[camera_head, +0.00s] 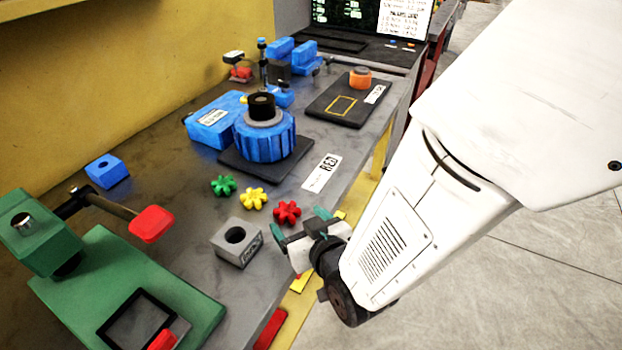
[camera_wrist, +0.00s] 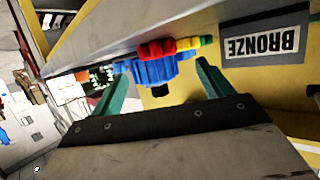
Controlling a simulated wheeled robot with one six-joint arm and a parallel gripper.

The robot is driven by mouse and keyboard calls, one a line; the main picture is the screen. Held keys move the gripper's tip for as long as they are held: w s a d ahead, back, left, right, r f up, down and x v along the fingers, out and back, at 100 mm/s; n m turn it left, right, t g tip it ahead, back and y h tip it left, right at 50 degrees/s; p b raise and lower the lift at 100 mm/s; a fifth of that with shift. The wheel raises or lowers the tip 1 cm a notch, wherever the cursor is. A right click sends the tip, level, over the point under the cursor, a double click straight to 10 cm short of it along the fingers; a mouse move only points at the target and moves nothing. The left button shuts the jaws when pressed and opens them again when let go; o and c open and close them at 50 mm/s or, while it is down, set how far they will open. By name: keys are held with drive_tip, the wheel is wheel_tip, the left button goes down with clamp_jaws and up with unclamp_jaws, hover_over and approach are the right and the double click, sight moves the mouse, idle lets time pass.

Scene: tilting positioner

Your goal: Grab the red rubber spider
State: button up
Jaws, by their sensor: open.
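The red rubber spider (camera_head: 287,212) lies flat on the grey bench near its front edge, at the right end of a row with a yellow spider (camera_head: 254,198) and a green spider (camera_head: 223,185). My gripper (camera_head: 300,227) is open and empty, close to the red spider on its near side, by the bench edge. In the wrist view the red spider (camera_wrist: 157,49) shows beyond and between the two green fingers, apart from them. The yellow one (camera_wrist: 187,43) and green one (camera_wrist: 206,40) line up toward the right finger.
A grey block with a hole (camera_head: 231,249) stands left of my gripper; a BRONZE label (camera_wrist: 262,36) shows in the wrist view. The blue round positioner (camera_head: 264,145) stands behind the spiders. A green device (camera_head: 120,270) fills the left front. Bare bench surrounds the spiders.

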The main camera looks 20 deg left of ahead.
sight(288, 210)
drive_tip(key=x, duration=0.7)
drive_tip(key=shift+w+f, duration=0.1)
drive_tip(key=shift+f, duration=0.05)
drive_tip(key=shift+d, duration=0.1)
drive_tip(key=c, duration=1)
